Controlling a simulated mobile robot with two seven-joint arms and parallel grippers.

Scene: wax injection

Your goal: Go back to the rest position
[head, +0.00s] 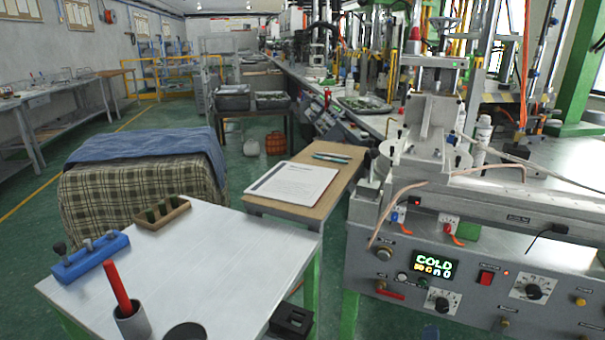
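Neither of my grippers shows in the head view, so I cannot tell how they stand. The wax injection machine (455,250) fills the right side, with a metal clamp head (430,125) on top. Its lit display (434,266) reads "COLD". A white table (225,255) stands at the front left. On it are a blue holder (90,262) with several dark-topped pegs, a brown wooden block (162,212) with dark green pieces, and a grey cup (132,322) with a red stick (117,288) leaning in it.
A wooden side table (340,177) holds a white paper pad (292,184) and pens. A plaid-and-blue covered bulk (145,182) stands behind the white table. A black square block (290,321) is low at the front. Green floor (250,168) is open beyond the tables.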

